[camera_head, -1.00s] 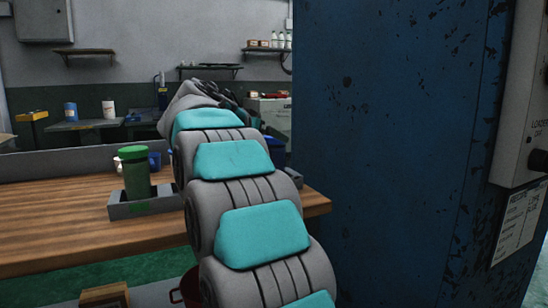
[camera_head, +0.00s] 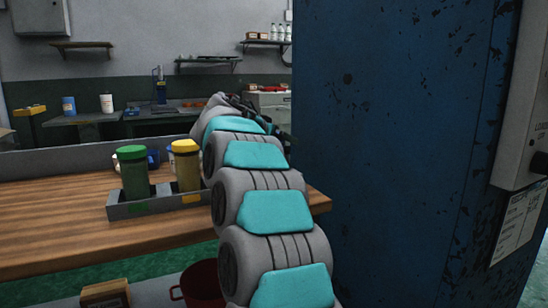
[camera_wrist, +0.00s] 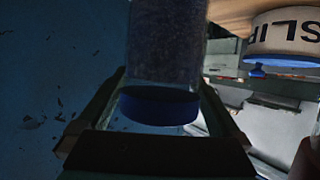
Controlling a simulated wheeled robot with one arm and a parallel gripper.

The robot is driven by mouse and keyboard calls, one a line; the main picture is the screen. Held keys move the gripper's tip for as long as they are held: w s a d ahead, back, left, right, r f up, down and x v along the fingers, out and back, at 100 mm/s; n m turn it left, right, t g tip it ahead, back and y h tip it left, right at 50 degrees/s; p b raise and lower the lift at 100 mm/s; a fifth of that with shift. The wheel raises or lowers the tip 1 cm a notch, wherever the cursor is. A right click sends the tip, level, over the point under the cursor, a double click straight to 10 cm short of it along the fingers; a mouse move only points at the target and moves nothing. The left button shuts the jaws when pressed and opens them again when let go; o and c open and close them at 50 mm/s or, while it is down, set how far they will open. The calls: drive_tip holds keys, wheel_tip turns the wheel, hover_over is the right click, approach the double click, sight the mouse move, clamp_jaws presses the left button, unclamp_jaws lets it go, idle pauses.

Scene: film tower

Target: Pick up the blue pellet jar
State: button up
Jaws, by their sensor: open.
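The blue pellet jar (camera_wrist: 165,45) fills the middle of the wrist view, a clear body of dark blue pellets with a blue cap (camera_wrist: 160,106). My gripper (camera_wrist: 162,80) is open, with one finger on each side of the jar. I cannot tell whether either finger touches it. In the head view my arm hides the jar and the fingertips.
A green jar (camera_head: 134,172) and a yellow jar (camera_head: 187,168) stand in a grey tray (camera_head: 150,206) on the wooden table (camera_head: 60,220). A big blue cabinet (camera_head: 390,150) stands close on the right. A white lettered object (camera_wrist: 285,32) is near the jar.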

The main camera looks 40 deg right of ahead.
drive_tip(key=shift+c, duration=0.4)
clamp_jaws()
idle(0.4)
